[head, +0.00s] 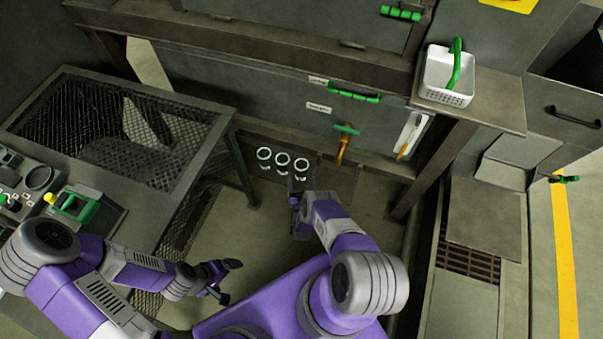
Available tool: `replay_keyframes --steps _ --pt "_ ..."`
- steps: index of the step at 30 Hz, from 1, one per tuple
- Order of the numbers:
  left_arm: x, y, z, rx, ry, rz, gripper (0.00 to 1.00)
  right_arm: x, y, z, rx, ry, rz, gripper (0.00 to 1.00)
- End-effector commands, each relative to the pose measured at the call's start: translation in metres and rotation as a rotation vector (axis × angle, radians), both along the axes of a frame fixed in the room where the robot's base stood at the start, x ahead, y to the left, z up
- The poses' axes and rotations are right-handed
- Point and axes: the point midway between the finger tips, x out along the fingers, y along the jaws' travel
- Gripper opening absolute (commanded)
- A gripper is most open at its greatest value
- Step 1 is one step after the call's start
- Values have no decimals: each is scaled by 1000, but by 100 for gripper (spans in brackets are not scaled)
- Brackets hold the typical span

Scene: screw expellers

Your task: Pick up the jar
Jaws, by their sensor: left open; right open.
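An orange tap with a green handle (345,130) is above and right of the jars. A mesh-topped frame (232,112) stands left. A white basket (437,95) with a green handle sits on a shelf at right. A post (432,170) stands right of the jars. Floor in front is clear.

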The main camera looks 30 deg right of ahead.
Motion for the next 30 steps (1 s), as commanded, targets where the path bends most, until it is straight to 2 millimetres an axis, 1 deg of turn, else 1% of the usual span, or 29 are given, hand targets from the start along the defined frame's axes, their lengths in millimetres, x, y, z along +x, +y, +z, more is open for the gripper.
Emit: replay_keyframes --steps 2,8,11,15,18,21,27,28,30 --pt "0 0 -2 0 0 0 100 1 -2 0 -15 -20 -7 88" --pt "0 0 -4 0 0 0 100 19 -13 2 -19 -26 -8 88" --pt "0 0 -6 0 0 0 100 31 -19 2 -19 -25 -7 88" --pt "0 0 -12 0 0 0 100 50 -29 2 -19 -25 -7 88" --pt "0 0 -16 0 0 0 100 60 -35 2 -18 -24 -7 88" --pt "0 0 -17 0 0 0 100 64 -37 2 -17 -21 -6 88" --pt "0 0 -17 0 0 0 100 65 -37 3 -17 -21 -6 88" --pt "0 0 -17 0 0 0 100 65 -37 3 -17 -21 -6 85" --pt "0 0 -17 0 0 0 100 65 -37 3 -17 -21 -6 75"
